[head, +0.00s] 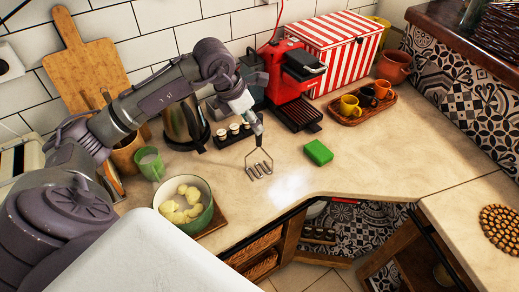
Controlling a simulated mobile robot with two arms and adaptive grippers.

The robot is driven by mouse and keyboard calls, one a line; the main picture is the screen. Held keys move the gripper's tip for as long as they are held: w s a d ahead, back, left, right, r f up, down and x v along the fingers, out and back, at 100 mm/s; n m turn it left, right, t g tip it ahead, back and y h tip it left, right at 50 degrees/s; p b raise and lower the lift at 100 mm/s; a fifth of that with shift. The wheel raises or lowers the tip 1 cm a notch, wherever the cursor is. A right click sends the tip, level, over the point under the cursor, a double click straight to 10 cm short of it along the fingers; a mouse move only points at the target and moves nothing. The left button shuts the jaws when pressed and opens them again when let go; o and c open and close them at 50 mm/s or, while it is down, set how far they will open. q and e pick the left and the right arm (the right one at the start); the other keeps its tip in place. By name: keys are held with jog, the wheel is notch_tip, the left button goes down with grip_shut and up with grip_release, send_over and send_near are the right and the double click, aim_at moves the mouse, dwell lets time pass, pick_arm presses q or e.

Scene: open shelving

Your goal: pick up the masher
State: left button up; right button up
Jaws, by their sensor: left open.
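The masher (260,167) has a zigzag wire head and a dark handle. It shows in the middle of the head view, above or on the beige counter, with its head pointing down toward the front. My left gripper (254,124) is open at the upper end of the masher. The gripper partly hides the handle, so I cannot tell whether the fingers touch it. My right gripper is not in view.
A green pot (205,212) with potatoes stands front left on a wooden board. A green block (318,152) lies right of the masher. Behind are small jars (234,129), a red coffee machine (290,88) and a striped box (335,50). The counter (340,182) has a front edge.

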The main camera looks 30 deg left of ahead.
aim_at(259, 146)
pick_arm(q)
jog(key=p+x, duration=0.2)
jog(key=x, duration=0.3)
jog(key=shift+s+d+p, duration=0.1)
jog(key=shift+p, duration=0.3)
jog(key=shift+f, duration=0.2)
jog(key=shift+r, duration=0.1)
grip_shut()
